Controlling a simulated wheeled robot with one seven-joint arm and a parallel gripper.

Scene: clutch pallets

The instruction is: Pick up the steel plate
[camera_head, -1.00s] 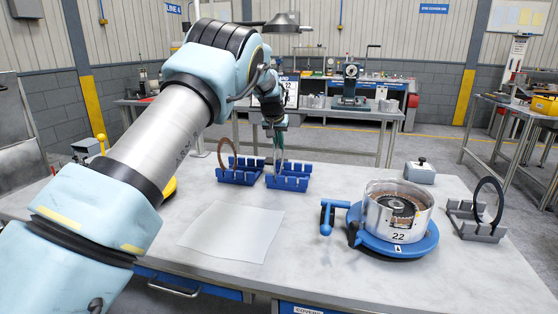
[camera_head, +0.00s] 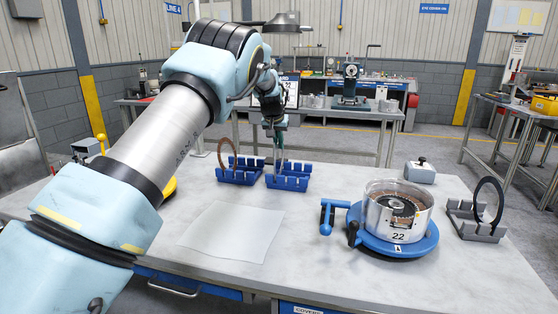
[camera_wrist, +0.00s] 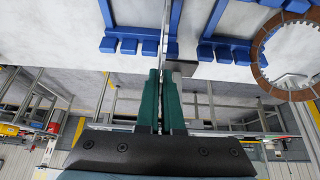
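The steel plate (camera_wrist: 165,25) is a thin plate seen edge-on in the wrist view. It stands upright in the right-hand blue slotted rack (camera_head: 288,184). My gripper (camera_wrist: 161,74) has green fingers close together on both sides of the plate's near edge, and they look shut on it. In the head view my gripper (camera_head: 277,147) points down over this rack, and the plate (camera_head: 279,168) is a narrow sliver below it. The plate's lower part is hidden by the rack.
A brown friction ring (camera_head: 227,157) stands in the left-hand blue rack (camera_head: 240,177), close beside. A clutch drum (camera_head: 397,215) sits on a blue turntable at right. A dark ring (camera_head: 486,200) stands in a grey rack. A pale sheet (camera_head: 232,232) lies in front.

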